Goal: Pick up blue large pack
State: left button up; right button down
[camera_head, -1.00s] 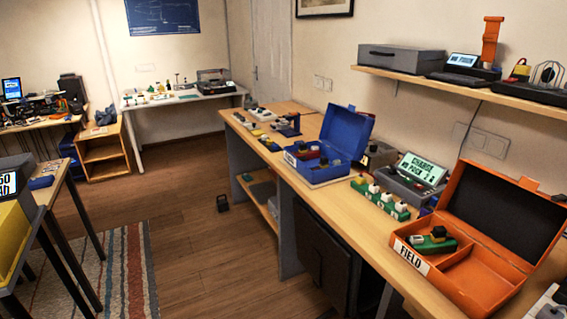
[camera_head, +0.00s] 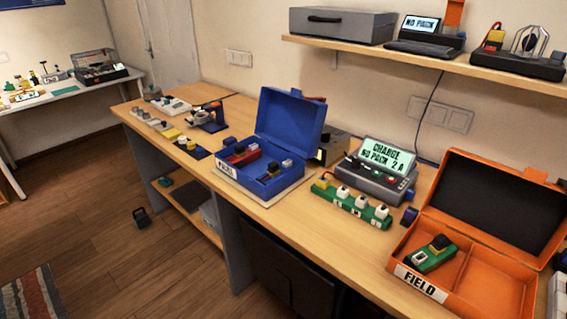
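An open blue case (camera_head: 291,122) stands on the long wooden bench. Inside it lie a red block (camera_head: 243,156) with a dark part, and a small dark block with pale and yellowish parts (camera_head: 272,169). A blue pack cannot be told apart from the blue case at this size. Neither of my grippers is in view.
An open orange case (camera_head: 417,284) marked FIELD holds a green pack (camera_head: 434,255). A grey charger (camera_head: 376,183) reads "CHARGE NO PACK 2 A", behind a green strip (camera_head: 352,205). A shelf (camera_head: 420,65) hangs above the bench. Open floor (camera_head: 120,235) lies left.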

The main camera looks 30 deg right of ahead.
aim_at(265, 179)
jog(key=z, duration=0.85)
jog(key=i, duration=0.9)
jog(key=z, duration=0.9)
